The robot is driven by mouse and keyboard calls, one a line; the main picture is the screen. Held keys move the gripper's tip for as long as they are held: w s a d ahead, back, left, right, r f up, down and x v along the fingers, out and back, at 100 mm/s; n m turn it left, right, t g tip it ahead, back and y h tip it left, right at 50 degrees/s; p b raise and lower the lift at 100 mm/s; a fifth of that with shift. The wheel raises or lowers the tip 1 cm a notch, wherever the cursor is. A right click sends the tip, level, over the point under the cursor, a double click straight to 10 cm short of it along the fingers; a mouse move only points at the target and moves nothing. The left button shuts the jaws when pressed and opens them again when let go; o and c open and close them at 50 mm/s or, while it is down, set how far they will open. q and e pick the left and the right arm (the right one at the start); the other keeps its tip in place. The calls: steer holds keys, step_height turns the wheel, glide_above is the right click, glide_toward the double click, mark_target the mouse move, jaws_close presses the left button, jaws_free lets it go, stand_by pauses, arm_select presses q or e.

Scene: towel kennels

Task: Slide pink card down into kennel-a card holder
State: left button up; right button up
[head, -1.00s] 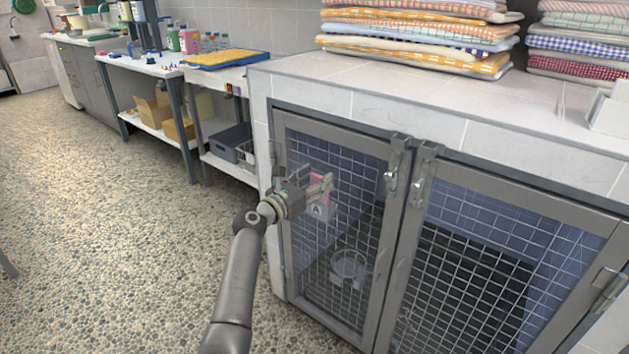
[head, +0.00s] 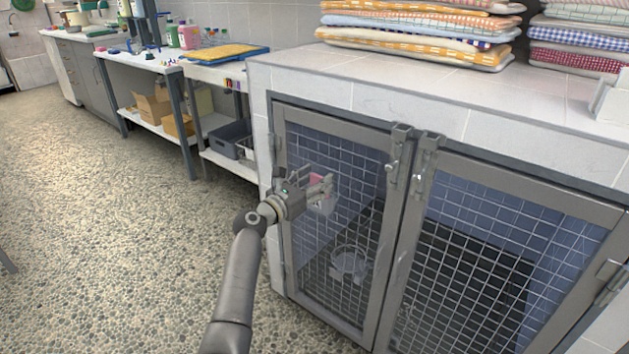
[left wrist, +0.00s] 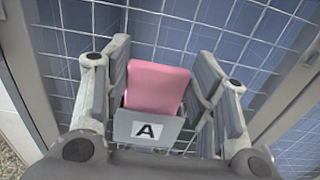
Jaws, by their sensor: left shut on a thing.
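The pink card (left wrist: 158,86) stands between the two fingers of my left gripper (head: 322,185), which is shut on it. In the left wrist view, the card's lower part is hidden behind the grey card holder (left wrist: 180,128) with a white "A" label. The card's upper part sticks up above the holder's front. The holder is on the mesh door (head: 390,240) of the left kennel. In the head view, a bit of the pink card (head: 316,178) shows between the fingers, with the pale holder (head: 325,205) below. My right gripper is not in view.
A second mesh door (head: 500,235) is to the right, with metal latches (head: 392,175) between the doors. A round bowl (head: 349,264) shows behind the left mesh. Towel stacks (head: 410,30) lie on the tiled top. The floor to the left is open.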

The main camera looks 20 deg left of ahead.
arm_select(q)
steer(key=shift+f, duration=0.25)
steer(key=o, duration=1)
steer(key=v, duration=1.2)
